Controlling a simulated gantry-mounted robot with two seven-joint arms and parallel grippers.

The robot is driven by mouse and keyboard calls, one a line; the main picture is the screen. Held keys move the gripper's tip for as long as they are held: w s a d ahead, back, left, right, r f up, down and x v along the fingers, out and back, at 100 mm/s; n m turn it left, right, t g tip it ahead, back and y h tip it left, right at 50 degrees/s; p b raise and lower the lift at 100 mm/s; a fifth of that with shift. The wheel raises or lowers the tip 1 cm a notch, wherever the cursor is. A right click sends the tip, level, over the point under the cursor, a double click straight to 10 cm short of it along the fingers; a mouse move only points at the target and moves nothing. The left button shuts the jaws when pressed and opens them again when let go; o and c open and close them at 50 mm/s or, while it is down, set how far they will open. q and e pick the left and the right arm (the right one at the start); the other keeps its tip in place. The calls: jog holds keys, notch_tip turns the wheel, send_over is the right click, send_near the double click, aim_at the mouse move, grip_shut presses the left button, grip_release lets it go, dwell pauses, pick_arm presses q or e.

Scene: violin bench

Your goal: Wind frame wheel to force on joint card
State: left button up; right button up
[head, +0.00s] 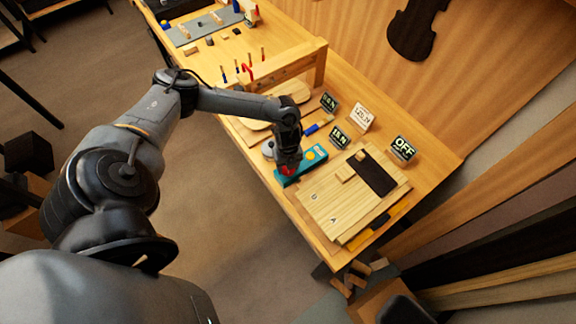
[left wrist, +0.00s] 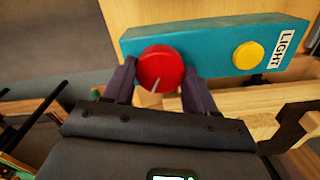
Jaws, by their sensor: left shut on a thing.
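My left gripper (head: 287,168) is at the teal box (head: 312,156) near the bench's front edge. In the left wrist view its fingers (left wrist: 160,88) stand on both sides of a red knob with a pale pointer line (left wrist: 161,68), and they are shut on it. A wooden frame (head: 290,66) spans the bench behind my arm; I cannot make out its wheel. A white card (head: 361,117) seems to read 120 N. Two dark displays stand near it; the left one (head: 329,103) and lower one (head: 339,138) show small green figures. My right gripper is out of view.
The teal box has a yellow button (left wrist: 247,55) beside a LIGHT label (left wrist: 288,48). A dark OFF sign (head: 402,148) stands at the right. Wooden boards marked A and B (head: 325,205) lie at the front. Tools and a grey mat (head: 200,27) are at the far end.

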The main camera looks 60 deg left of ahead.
pick_arm(q)
jog(key=shift+m, duration=0.9)
jog(key=o, duration=1.1)
jog(key=shift+c, duration=0.2)
jog(key=shift+r, duration=0.1)
notch_tip(320, 180, up, 11)
jog(key=shift+f, duration=0.2)
